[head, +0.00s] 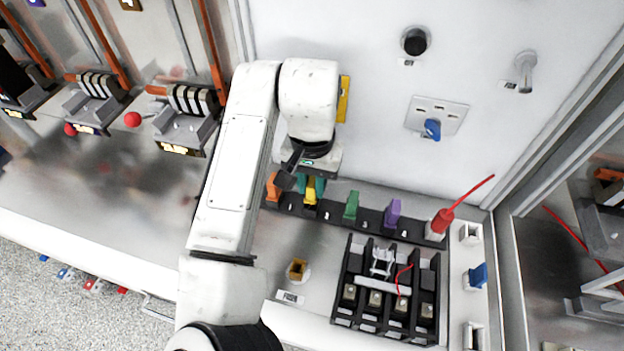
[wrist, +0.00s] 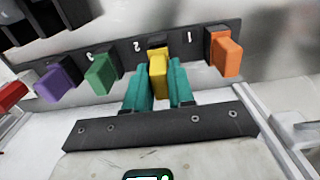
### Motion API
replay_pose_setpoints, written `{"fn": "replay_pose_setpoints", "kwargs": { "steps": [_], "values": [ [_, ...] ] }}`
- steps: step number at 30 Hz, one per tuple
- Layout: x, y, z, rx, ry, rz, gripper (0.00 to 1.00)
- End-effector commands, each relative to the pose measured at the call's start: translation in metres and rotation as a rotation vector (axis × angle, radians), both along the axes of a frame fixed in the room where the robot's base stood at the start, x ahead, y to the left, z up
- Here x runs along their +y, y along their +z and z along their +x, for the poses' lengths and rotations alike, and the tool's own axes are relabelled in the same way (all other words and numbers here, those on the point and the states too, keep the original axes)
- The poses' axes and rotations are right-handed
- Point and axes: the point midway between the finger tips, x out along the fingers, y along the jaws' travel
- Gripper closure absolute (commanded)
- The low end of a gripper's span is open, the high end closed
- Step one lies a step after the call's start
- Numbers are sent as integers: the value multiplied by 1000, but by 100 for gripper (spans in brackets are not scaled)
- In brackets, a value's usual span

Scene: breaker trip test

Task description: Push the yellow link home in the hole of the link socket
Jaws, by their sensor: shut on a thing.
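The yellow link (head: 311,190) stands at the black strip (head: 371,219) along the back of the bench, between an orange link and a green link. My gripper (head: 312,186) is over it from above. In the wrist view the teal fingers (wrist: 158,84) are shut on the yellow link (wrist: 158,72), one on each side. Its lower end meets the strip (wrist: 126,52), and I cannot tell how deep it sits. A small pale round fitting with an ochre square middle (head: 298,270) lies on the bench in front; I cannot tell whether it is the link socket.
Orange (wrist: 226,54), green (wrist: 100,73) and purple (wrist: 60,84) links stand close beside my fingers. A black terminal block (head: 387,290) stands in front.

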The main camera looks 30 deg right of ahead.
Motion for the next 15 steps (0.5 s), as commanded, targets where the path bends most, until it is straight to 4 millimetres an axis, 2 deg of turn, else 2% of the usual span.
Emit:
{"fn": "replay_pose_setpoints", "kwargs": {
  "steps": [15],
  "values": [
    [0, -12, 0, 0, 1, 0, 100]
  ]
}}
